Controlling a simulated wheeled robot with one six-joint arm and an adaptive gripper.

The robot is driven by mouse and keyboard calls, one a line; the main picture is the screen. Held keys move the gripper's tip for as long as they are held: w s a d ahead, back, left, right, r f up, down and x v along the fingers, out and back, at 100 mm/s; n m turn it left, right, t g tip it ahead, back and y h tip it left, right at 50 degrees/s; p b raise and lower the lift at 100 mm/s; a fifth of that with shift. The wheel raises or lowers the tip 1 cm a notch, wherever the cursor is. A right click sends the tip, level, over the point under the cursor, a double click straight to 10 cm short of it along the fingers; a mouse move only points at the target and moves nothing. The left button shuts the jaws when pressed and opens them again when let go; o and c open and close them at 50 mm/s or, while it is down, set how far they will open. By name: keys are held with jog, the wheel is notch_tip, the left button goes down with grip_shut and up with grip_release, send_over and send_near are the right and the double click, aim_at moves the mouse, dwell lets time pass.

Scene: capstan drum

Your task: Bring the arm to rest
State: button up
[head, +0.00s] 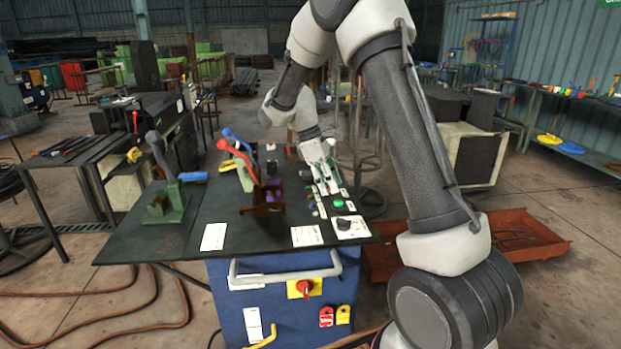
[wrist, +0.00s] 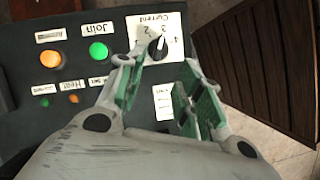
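My gripper (head: 328,178) hangs at the end of my bent arm, over the right side of the dark-topped bench (head: 253,222). In the wrist view its two green-padded fingers (wrist: 161,78) stand apart with nothing between them, so it is open and empty. Beyond the fingers is a control panel with a black knob (wrist: 158,47) marked "Current", a green button (wrist: 98,51) labelled "Join" and an orange button (wrist: 50,57). Whether the fingers touch the panel I cannot tell.
Lever clamps with red (head: 239,160) and blue handles stand on the bench left of my gripper. A green-based lever tool (head: 168,205) stands further left. A red tray (head: 525,236) lies on the floor at right. Hoses (head: 130,300) cross the floor at left.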

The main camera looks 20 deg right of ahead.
jog(key=s+r+m+t+y, duration=0.1)
jog(key=s+r, duration=0.4)
jog(key=s, duration=0.5)
jog(key=s+r+m+t+y, duration=0.1)
jog(key=s+r+m+t, duration=0.2)
jog(key=s, duration=0.6)
jog(key=s+r+m+t+y, duration=0.1)
jog(key=s+r+m+t, duration=0.2)
jog(key=s+r+m, duration=0.3)
jog(key=s+r, duration=0.1)
jog(key=s, duration=0.3)
jog(key=shift+s+d+m+y, duration=0.2)
jog(key=shift+s+m+y, duration=0.1)
